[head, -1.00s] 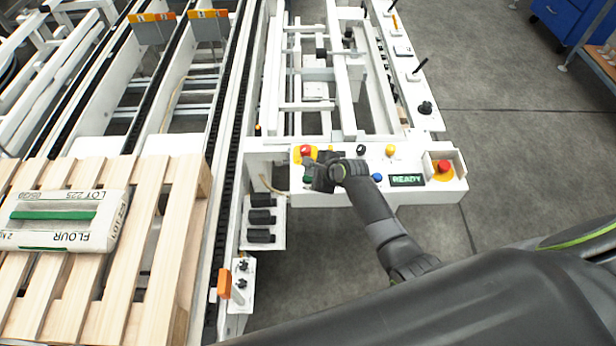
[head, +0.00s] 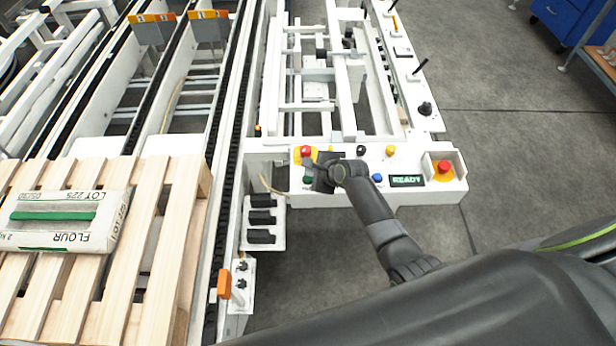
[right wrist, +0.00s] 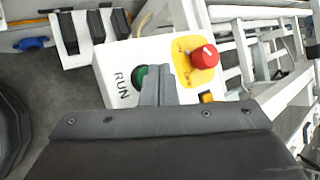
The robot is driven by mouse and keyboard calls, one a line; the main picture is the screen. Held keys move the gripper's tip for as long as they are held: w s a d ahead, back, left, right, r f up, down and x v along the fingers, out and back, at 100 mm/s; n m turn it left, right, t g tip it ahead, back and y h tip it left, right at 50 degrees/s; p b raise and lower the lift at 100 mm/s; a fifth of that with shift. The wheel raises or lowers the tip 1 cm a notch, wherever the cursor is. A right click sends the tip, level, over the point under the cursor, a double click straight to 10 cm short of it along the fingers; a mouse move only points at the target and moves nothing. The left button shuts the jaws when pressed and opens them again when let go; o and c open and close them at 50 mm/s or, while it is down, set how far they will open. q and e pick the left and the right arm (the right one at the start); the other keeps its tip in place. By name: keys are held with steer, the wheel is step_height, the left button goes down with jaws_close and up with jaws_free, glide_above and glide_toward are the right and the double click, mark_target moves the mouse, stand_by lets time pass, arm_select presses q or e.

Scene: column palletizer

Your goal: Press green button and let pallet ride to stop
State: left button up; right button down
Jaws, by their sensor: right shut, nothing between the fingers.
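The green button (head: 308,180) sits at the left end of the white control panel, and it also shows in the right wrist view (right wrist: 140,76) beside the word RUN. My right gripper (head: 316,173) is shut and empty, its fingertips just right of the green button. In the right wrist view the fingers (right wrist: 158,84) cover part of the button; whether they touch it I cannot tell. The wooden pallet (head: 126,262) lies on the conveyor at the left, carrying a flour sack (head: 62,222). My left gripper is not in view.
A red button on a yellow plate (right wrist: 204,57) is close to my right fingers. The panel also has a display (head: 407,181) reading READY and a red emergency stop (head: 443,167). Orange-topped stops (head: 208,16) stand at the conveyor's far end.

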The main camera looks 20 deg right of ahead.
steer(key=shift+f, duration=0.1)
stand_by(0.6)
steer(key=shift+f, duration=0.35)
